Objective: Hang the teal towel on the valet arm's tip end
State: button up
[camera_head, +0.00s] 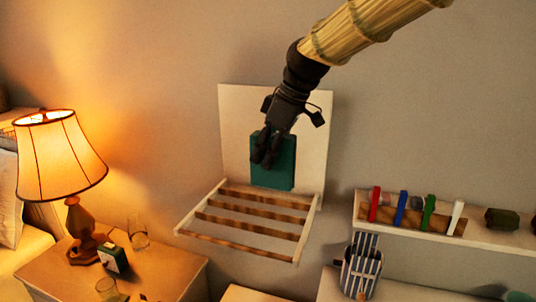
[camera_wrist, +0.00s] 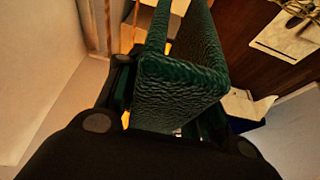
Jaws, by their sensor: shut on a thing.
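The teal towel (camera_head: 280,172) hangs from my gripper (camera_head: 267,150), which is shut on it. It is in front of a pale upright panel (camera_head: 313,140), above a slatted rack (camera_head: 250,217) that juts out from the panel's foot. The slats are wooden bars between two white side rails. In the wrist view the towel (camera_wrist: 178,92) fills the middle, textured and folded over, with the dark parts of my gripper around it. I cannot tell which piece is the valet arm, or whether the towel touches the panel or the rack.
A lit lamp (camera_head: 62,158) stands on a wooden nightstand (camera_head: 165,268) at left, with glasses and a small clock (camera_head: 113,258). A white shelf (camera_head: 480,238) at right holds coloured upright items. A striped container (camera_head: 361,272) stands below it. The wall around the panel is bare.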

jog(key=shift+r+p, duration=2.9)
jog(key=shift+r, duration=1.35)
